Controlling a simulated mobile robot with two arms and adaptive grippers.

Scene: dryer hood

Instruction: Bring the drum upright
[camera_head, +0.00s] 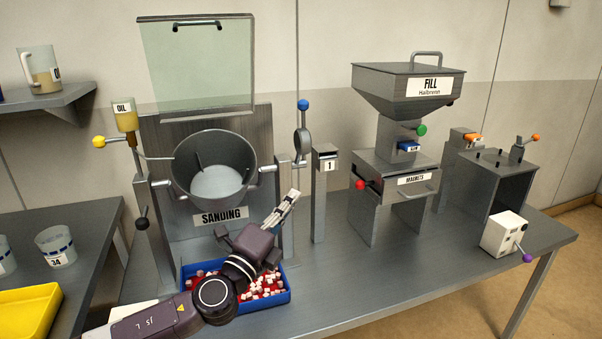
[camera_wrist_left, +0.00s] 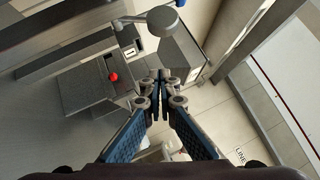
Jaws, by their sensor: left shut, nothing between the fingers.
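The drum (camera_head: 215,165) is a grey open pot held between two side pivots on the sanding station. Its mouth is tipped toward me, so I see its inside and pale bottom. A raised clear hood (camera_head: 200,65) stands behind and above it. A SANDING label (camera_head: 221,216) is below it. A lever with a blue ball knob (camera_head: 302,105) stands right of the drum. My left gripper (camera_head: 292,198) is shut and empty, in front of the station to the lower right of the drum. Its closed fingers (camera_wrist_left: 160,80) show in the left wrist view. My right gripper does not show.
A blue tray (camera_head: 287,297) of red and white pieces lies under my left arm. A FILL hopper (camera_head: 408,90) and a MAGNETS unit (camera_head: 400,175) stand to the right. An OIL bottle (camera_head: 124,116) is left of the drum. The bench front right of the tray is clear.

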